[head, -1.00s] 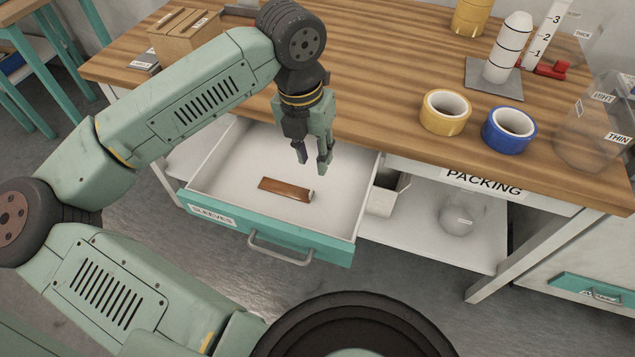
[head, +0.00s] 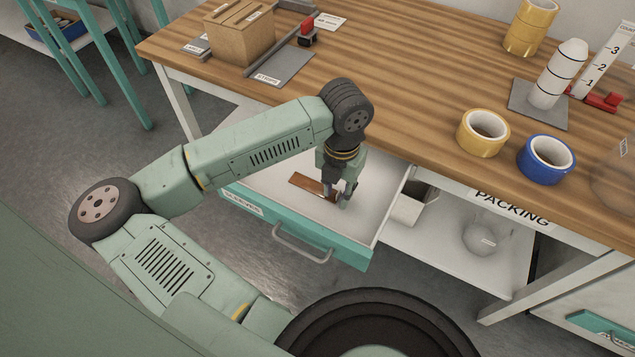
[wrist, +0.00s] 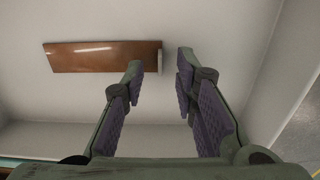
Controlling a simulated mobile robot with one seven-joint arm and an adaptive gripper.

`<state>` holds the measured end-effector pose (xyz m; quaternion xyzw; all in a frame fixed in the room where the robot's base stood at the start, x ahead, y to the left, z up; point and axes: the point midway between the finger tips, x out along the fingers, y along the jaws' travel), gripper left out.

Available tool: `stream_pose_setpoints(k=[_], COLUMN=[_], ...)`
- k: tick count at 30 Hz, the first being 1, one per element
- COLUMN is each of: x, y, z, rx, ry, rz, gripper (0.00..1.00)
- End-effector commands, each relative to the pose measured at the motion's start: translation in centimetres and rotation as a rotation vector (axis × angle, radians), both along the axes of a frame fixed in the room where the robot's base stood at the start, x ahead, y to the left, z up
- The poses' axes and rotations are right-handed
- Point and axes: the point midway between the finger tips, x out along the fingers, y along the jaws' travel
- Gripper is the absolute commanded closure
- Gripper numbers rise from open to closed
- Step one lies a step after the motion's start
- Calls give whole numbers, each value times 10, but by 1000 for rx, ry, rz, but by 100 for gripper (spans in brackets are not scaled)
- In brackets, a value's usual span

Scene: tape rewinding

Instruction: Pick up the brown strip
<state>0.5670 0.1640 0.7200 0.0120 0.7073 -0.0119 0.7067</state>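The brown strip (head: 312,186) lies flat in the open drawer (head: 362,243), partly hidden behind my gripper in the head view. In the wrist view the strip (wrist: 100,57) is a shiny brown bar with a thin pale piece at its right end. My gripper (head: 341,198) points down into the drawer by the strip's right end. In the wrist view my gripper (wrist: 160,70) is open, with nothing between its fingers. The pale end of the strip shows between the fingertips, beyond them. I cannot tell whether a finger touches it.
The drawer's walls stand close around my gripper. On the wooden bench (head: 420,90) are a yellow tape roll (head: 483,132), a blue tape roll (head: 546,159), a white cylinder (head: 559,74) and a wooden box (head: 240,35). A white bin (head: 408,206) sits right of the drawer.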

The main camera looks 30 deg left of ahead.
Motion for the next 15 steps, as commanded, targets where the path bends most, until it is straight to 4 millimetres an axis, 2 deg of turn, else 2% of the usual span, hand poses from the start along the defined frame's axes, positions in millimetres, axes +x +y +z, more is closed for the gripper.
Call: stream_pose_setpoints(k=[4, 10, 15], x=[0, 0, 0], y=[0, 0, 0], z=[-9, -10, -9], rx=[0, 1, 0], ry=[0, -1, -1], rz=[0, 0, 0], gripper=[73, 74, 85])
